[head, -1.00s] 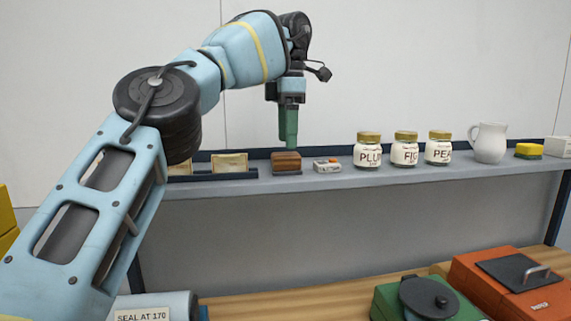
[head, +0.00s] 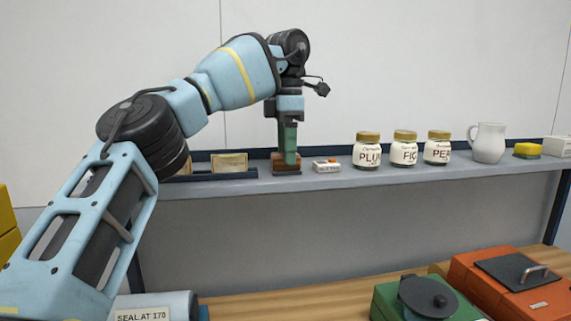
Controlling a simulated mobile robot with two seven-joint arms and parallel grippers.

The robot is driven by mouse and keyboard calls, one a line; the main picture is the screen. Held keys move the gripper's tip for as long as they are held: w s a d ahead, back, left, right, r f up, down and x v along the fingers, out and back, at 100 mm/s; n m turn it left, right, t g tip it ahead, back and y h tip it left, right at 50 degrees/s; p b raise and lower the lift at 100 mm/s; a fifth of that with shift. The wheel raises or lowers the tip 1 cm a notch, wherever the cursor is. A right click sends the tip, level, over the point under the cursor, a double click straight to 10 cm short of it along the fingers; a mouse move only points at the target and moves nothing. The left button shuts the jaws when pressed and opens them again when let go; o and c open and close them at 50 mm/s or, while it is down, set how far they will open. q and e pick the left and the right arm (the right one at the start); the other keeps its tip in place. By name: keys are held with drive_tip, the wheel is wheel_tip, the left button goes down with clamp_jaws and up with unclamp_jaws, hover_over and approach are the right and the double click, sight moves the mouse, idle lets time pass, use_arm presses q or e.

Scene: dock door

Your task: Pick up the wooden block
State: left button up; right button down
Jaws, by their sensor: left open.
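The wooden block (head: 277,165) is brown and sits on the grey shelf, left of the small white box. My left gripper (head: 289,161) points straight down at the block, and its green finger covers the block's middle. The gripper is open; only one finger shows clearly, so I cannot tell whether it touches the block. Parts of the block show on both sides of the finger. My right gripper is not in view.
A small white box (head: 327,166) lies just right of the block. Framed cards (head: 229,163) stand to the left.

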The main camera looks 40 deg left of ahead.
use_arm(q)
drive_tip(key=shift+f, duration=1.25)
drive_tip(key=c, duration=1.1)
drive_tip(key=shift+r, duration=0.25)
drive_tip(key=shift+r, duration=1.55)
drive_tip(key=s+d, duration=0.1)
drive_tip(key=d, duration=0.4)
drive_tip(key=s+d+r, duration=0.1)
drive_tip(key=s+d, duration=0.1)
drive_tip(key=d, duration=0.3)
drive_tip(key=s+d, duration=0.1)
drive_tip(key=d, duration=0.4)
drive_tip(key=shift+s+d+r, duration=0.2)
drive_tip(key=shift+d+r, duration=0.05)
